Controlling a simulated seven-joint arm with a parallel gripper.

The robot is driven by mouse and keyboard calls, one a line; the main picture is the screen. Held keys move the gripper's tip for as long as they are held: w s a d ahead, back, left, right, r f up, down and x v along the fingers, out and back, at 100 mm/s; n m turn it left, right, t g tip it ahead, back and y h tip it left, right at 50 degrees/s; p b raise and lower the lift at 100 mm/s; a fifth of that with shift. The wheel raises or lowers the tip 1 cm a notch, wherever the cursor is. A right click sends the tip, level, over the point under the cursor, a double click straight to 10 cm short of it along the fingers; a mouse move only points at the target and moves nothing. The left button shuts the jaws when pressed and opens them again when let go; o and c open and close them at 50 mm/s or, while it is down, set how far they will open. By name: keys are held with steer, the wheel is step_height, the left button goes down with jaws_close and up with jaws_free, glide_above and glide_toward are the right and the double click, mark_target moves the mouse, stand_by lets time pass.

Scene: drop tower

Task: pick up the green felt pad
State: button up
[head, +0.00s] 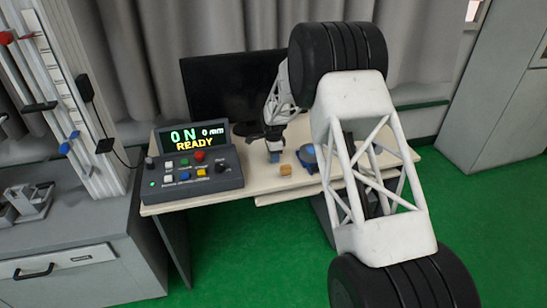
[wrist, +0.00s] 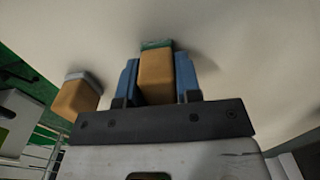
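The green felt pad (wrist: 157,44) is a green layer on the far end of a tan block (wrist: 156,78) in the wrist view. My gripper (wrist: 158,72) has its two blue fingers against both sides of this block, with no clear gap. The green end points at the pale tabletop, and a shadow lies close beside it. I cannot tell whether it touches the table. In the head view my gripper (head: 273,153) is low over the desk, and the green pad is too small or hidden to make out.
A second tan block with a grey layer (wrist: 83,90) stands left of my gripper; a tan block (head: 286,170) shows in the head view. A round blue object (head: 308,157) is to its right. A control box (head: 190,172) and dark monitor (head: 230,88) stand on the desk (head: 250,190).

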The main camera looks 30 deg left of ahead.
steer(key=c, duration=0.3)
steer(key=shift+r, duration=5)
steer(key=shift+o, duration=0.9)
steer(key=shift+c, duration=0.7)
steer(key=w+d+r, duration=0.3)
steer(key=w+d, duration=0.7)
steer(key=w, duration=0.1)
steer(key=shift+w+d, duration=0.3)
steer(key=shift+w, duration=0.1)
